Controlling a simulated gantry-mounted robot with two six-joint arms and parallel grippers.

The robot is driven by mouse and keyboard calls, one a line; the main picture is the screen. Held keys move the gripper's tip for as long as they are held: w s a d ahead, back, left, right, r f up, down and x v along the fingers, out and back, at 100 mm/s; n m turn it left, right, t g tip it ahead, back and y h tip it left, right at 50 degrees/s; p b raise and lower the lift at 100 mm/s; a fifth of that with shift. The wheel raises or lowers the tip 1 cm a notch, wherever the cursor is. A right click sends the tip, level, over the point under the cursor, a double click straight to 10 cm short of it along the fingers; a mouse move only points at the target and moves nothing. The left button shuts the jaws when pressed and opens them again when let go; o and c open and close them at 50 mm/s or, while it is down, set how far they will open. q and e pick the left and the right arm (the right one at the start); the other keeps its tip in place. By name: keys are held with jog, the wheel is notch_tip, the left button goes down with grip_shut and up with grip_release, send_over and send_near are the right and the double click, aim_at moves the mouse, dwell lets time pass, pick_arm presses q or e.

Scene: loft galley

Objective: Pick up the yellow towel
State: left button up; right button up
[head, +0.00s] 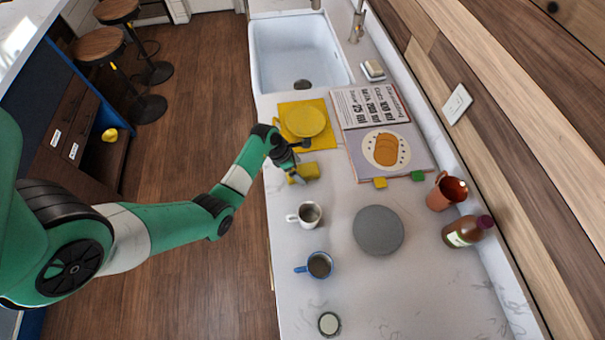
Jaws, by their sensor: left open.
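My right gripper is not in view.
An open cookbook (411,165) lies right of the towel. A white mug (309,214), blue mug (319,265), grey round disc (378,230), terracotta mug (447,192) and brown bottle (467,232) stand nearer. The sink (298,45) is beyond. The near right counter is clear.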

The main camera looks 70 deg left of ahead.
pick_arm(q)
jog(key=shift+x, duration=0.75)
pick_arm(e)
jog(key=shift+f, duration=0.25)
pick_arm(q)
jog(key=shift+c, duration=0.2)
jog(key=c, duration=1.3)
jog(key=shift+r, duration=0.15)
